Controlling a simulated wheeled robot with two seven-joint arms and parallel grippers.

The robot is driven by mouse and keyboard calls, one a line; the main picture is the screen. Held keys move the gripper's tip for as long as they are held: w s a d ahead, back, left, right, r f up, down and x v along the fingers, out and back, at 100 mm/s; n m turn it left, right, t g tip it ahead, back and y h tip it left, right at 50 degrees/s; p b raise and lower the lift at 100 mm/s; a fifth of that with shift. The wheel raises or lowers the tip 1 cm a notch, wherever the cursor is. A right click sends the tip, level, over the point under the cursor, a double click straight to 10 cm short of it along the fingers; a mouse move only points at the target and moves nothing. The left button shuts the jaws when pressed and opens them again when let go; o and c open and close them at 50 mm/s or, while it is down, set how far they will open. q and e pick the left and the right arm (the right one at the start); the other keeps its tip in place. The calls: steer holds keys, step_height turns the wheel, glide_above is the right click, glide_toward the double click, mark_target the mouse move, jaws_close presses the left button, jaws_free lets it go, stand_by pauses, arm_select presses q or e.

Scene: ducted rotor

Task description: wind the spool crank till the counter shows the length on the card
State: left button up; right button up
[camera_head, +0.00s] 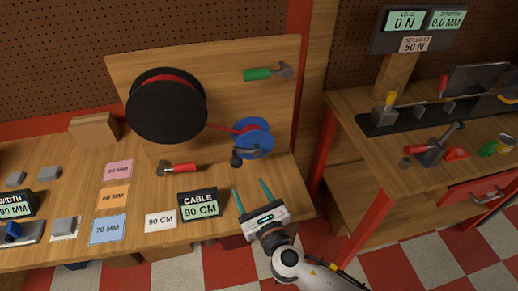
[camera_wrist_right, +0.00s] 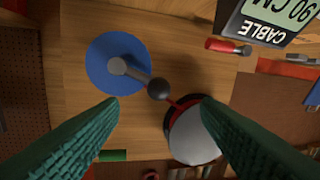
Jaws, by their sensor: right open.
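The blue spool (camera_head: 254,138) is mounted on the upright wooden board, and a red cable runs to it from the big black reel (camera_head: 166,105). Its crank ends in a black knob (camera_head: 236,161), at the lower left of the spool. The counter (camera_head: 199,205) reads CABLE 90 CM. The white card (camera_head: 160,221) beside it reads 90 CM. My right gripper (camera_head: 250,187) is open and empty, in front of the board, its fingertips just below the knob. In the right wrist view the crank knob (camera_wrist_right: 158,89) shows between the spread fingers, seemingly beyond them. My left gripper is not in view.
A red-handled tool (camera_head: 180,168) lies left of the spool, and a green-handled hammer (camera_head: 266,73) is on the board. Coloured cards (camera_head: 112,198) and another station are on the left. A second bench (camera_head: 400,172) stands to the right, past a gap.

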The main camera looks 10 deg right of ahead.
steer(key=shift+s+d, duration=0.15)
steer(key=shift+s, duration=0.35)
steer(key=shift+s, duration=0.1)
steer(key=v, duration=0.2)
steer(key=a+v, duration=0.1)
steer(key=v, duration=0.1)
steer(key=shift+s+d, duration=0.1)
steer(key=shift+s, duration=0.35)
